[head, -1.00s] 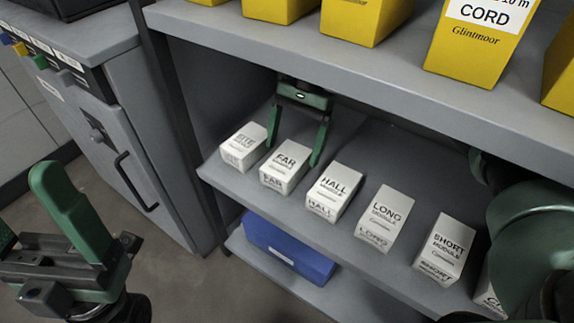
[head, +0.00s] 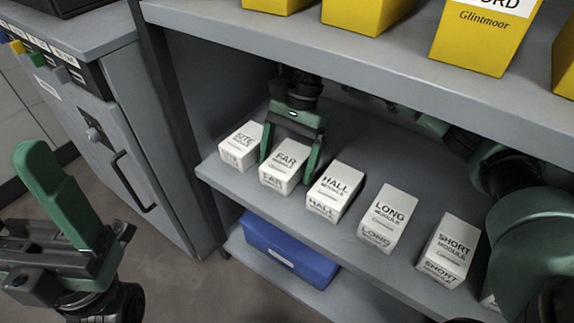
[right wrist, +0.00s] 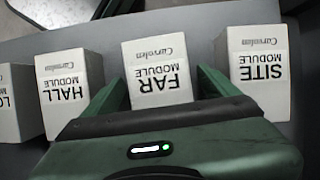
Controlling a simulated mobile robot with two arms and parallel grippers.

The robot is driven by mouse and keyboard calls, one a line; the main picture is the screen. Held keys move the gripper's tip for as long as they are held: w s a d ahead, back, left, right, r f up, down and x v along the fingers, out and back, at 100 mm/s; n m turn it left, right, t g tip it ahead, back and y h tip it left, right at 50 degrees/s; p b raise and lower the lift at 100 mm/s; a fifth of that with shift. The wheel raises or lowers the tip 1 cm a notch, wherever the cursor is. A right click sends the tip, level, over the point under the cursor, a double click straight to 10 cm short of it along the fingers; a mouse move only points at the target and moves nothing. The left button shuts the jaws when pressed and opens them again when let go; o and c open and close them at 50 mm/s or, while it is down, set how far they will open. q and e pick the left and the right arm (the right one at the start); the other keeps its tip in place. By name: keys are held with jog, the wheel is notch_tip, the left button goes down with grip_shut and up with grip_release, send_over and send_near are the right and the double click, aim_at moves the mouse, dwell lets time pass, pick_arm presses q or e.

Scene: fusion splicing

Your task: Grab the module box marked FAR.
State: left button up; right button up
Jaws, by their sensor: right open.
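The white FAR module box (head: 284,168) stands on the middle shelf between the SITE box (head: 241,147) and the HALL box (head: 335,191). My right gripper (head: 289,170) is open, with one green finger on each side of the FAR box. In the right wrist view the FAR box (right wrist: 158,76) lies between the two green fingers (right wrist: 160,92), with its label upside down. Whether the fingers touch the box cannot be told. My left gripper (head: 65,225) is at the lower left, away from the shelf; its finger gap is not clear.
The LONG box (head: 388,217) and SHORT box (head: 450,249) stand farther right in the row. Yellow boxes (head: 482,35) stand on the upper shelf (head: 330,62) above my right arm. A blue bin (head: 287,248) is below. A grey cabinet (head: 135,150) stands left.

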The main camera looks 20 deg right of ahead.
dwell(0.3)
jog(key=c, duration=1.5)
